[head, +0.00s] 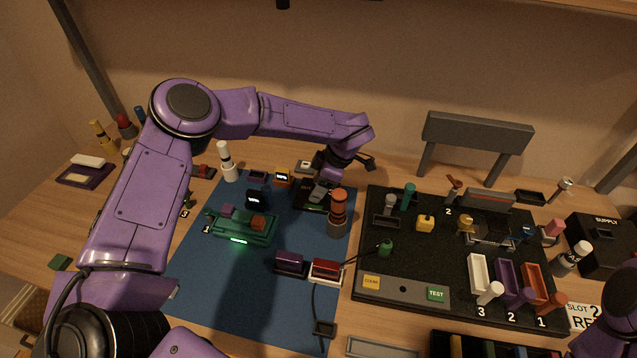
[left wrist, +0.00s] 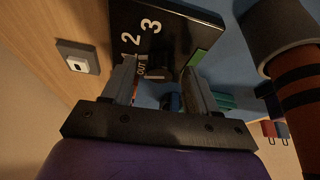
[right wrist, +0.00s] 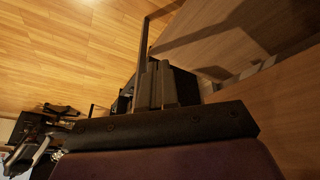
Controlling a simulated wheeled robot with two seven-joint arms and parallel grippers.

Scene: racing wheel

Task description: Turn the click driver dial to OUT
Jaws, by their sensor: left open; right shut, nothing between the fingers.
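The click driver box (head: 312,200) is a black block at the back of the blue mat in the head view. In the left wrist view the box (left wrist: 185,22) shows white 1, 2, 3 and a small OUT mark. A small brownish knob, apparently the dial (left wrist: 160,62), shows near the OUT mark, between my left fingers in the picture. My left gripper (left wrist: 158,78) is open over the box; contact with the dial cannot be told. Its fingers partly hide the dial and its pointing direction. My right gripper (right wrist: 156,84) is shut and empty, away from the box.
An orange-topped grey cylinder (head: 338,213) stands close right of the left gripper. A white bottle (head: 226,160) stands to the left. A green-lit tray (head: 243,229) lies on the mat. A black board (head: 400,270) with several tools fills the right side.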

